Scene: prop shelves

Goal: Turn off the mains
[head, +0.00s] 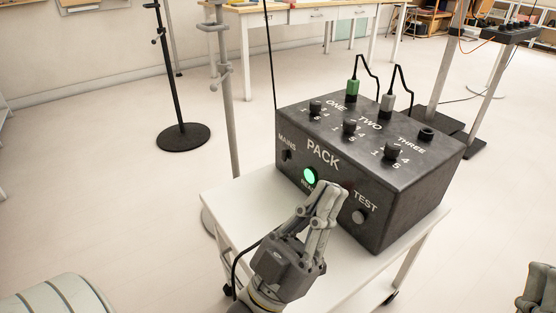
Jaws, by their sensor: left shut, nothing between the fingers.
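A dark grey control box marked PACK (405,205) stands on a white trolley. Its MAINS switch (287,154) is a small dark toggle at the left end of the front face; I cannot tell its position. A round green lamp (310,176) on the front is lit. My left gripper (331,190) is shut and empty, in front of the box between the lamp and the TEST knob (360,216). It hides part of the lettering below the lamp. I cannot tell whether its fingertips touch the box. A bit of my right gripper (540,290) shows at the lower right corner.
The white trolley (225,190) has bare top to the left of the box. Green and grey plugs (352,90) with black leads stand on the box top, with several knobs. A pole stand (228,100) rises just behind the trolley's left side. Another stand (183,137) is farther back.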

